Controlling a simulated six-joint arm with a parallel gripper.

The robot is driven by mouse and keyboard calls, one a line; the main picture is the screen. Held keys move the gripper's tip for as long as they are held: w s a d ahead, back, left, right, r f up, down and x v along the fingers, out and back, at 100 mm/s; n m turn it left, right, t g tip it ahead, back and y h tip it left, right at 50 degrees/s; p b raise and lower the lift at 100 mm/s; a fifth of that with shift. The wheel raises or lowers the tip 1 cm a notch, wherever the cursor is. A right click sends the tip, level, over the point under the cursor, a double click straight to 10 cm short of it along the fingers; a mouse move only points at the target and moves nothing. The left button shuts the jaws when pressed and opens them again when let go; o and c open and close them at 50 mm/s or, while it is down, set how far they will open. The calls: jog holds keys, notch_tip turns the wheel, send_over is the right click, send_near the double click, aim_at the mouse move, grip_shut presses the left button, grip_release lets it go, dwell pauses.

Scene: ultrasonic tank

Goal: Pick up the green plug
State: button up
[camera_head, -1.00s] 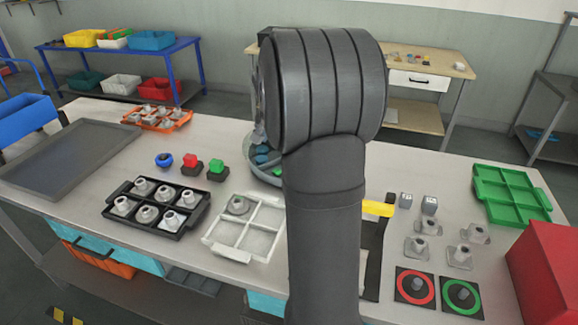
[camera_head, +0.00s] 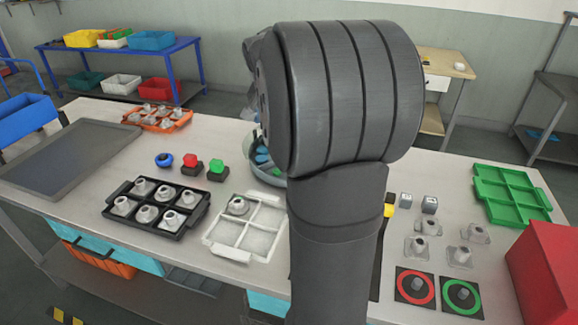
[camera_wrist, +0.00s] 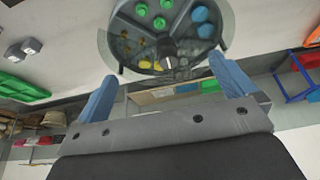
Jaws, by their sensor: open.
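Several green plugs (camera_wrist: 159,22) lie in one compartment of a round divided tray (camera_wrist: 112,40) at the top of the wrist view. Other compartments hold blue pieces (camera_wrist: 201,14) and yellow pieces (camera_wrist: 150,64). My gripper (camera_wrist: 164,69) is open and empty, its two blue fingers spread wide. The tray lies beyond the fingertips, and the green plugs are apart from them. In the head view the round tray (camera_head: 250,150) is partly hidden behind my arm, which also hides the gripper.
A black tray of metal fittings (camera_head: 190,215) and a white divided tray (camera_head: 212,245) sit left of my arm. A red button (camera_head: 190,160) and a green button (camera_head: 216,166) stand behind them. Loose fittings, a green tray (camera_head: 510,190) and a red box (camera_head: 545,260) are right.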

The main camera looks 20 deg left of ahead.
jog(key=shift+s+r, duration=0.3)
jog(key=shift+r, duration=0.35)
jog(key=c, duration=1.4)
